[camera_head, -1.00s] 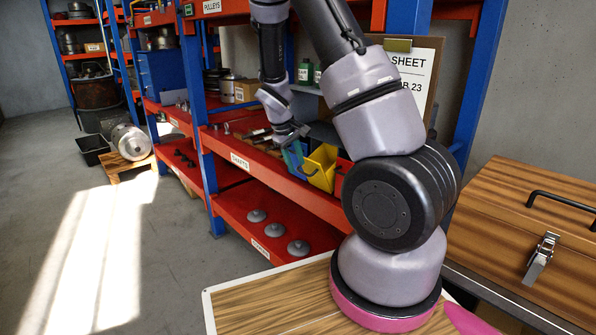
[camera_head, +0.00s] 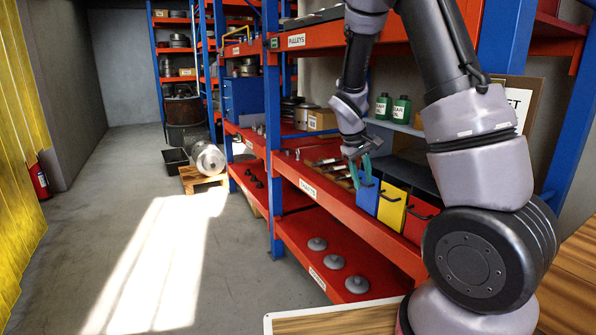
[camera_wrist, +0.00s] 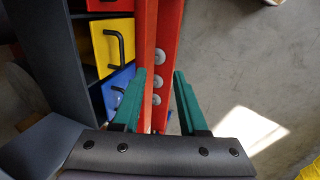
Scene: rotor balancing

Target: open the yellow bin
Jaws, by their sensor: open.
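The yellow bin (camera_head: 393,206) sits on the red shelf between a blue bin (camera_head: 367,195) and a red bin (camera_head: 419,219). Its front has a black handle and looks about level with its neighbours, so it appears closed. The yellow bin also shows in the wrist view (camera_wrist: 108,44), upper left, with its handle clear of my fingers. My gripper (camera_head: 361,172) has teal fingers, open and empty, by the top of the blue bin. In the wrist view my gripper (camera_wrist: 160,75) spreads over the red shelf edge, right of the blue bin, apart from the yellow handle.
Tools lie on the shelf (camera_head: 318,182) left of the bins. Two green bottles (camera_head: 392,109) stand behind. Grey discs (camera_head: 335,262) sit on the lower shelf. A blue post (camera_head: 272,190) rises left of the bins. The floor (camera_head: 160,240) in front is open.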

